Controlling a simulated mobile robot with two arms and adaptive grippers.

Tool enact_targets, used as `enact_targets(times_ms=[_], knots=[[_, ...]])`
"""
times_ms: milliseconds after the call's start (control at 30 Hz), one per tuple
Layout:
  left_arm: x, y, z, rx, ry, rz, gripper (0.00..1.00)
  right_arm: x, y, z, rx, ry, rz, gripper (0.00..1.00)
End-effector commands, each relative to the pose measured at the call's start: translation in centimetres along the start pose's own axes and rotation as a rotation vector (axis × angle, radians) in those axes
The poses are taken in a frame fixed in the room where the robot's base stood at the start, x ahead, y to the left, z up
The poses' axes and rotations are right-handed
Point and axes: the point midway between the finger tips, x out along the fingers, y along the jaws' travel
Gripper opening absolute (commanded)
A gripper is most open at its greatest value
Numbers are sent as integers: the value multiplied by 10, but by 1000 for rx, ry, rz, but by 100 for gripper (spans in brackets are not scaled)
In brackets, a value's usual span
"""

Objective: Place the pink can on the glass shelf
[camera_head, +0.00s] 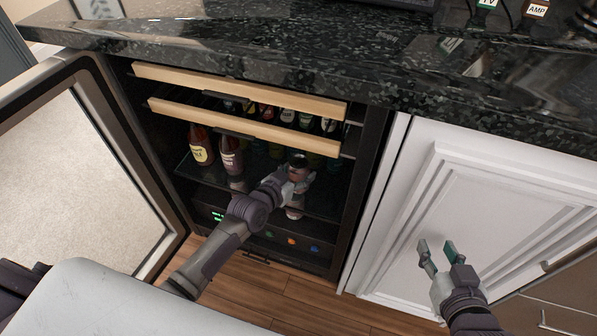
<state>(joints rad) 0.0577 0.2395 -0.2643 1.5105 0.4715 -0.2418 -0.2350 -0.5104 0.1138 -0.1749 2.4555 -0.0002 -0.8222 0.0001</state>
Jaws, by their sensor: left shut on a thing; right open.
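My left gripper (296,178) reaches into the open drinks cooler and is shut on the pink can (297,160). The can looks upright, with its dark top showing above the fingers and its middle hidden by them. The can is over the glass shelf (325,198); I cannot tell whether its base touches the shelf. A pinkish shape below the fingers may be its lower part or a reflection. My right gripper (437,249) is open and empty in front of the white cabinet door.
Wooden-fronted racks (240,127) with bottles are above. The cooler door (85,170) stands open at left; a dark stone counter (300,55) overhangs.

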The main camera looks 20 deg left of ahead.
Motion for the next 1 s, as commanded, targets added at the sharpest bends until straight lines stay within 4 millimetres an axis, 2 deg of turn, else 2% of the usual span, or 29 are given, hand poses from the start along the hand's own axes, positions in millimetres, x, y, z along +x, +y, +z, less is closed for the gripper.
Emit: enact_targets(times_ms=[33, 67, 200, 633, 833, 1000], knots=[[0, 0, 0, 1, 3, 0, 13, 0, 0, -1, 0, 8, -1, 41], [0, 0, 1, 1, 0, 0, 66, 0, 0, -2, 0, 12, -1, 41], [0, 0, 1, 1, 0, 0, 87, 0, 0, -2, 0, 11, -1, 41], [-3, 0, -2, 0, -2, 0, 87, -2, 1, 3, 0, -27, 1, 41], [-28, -1, -3, 1, -2, -1, 87, -15, 6, 38, 2, -226, 14, 41], [-55, 0, -2, 1, -3, 0, 87, -37, 11, 74, 6, -438, 26, 41]])
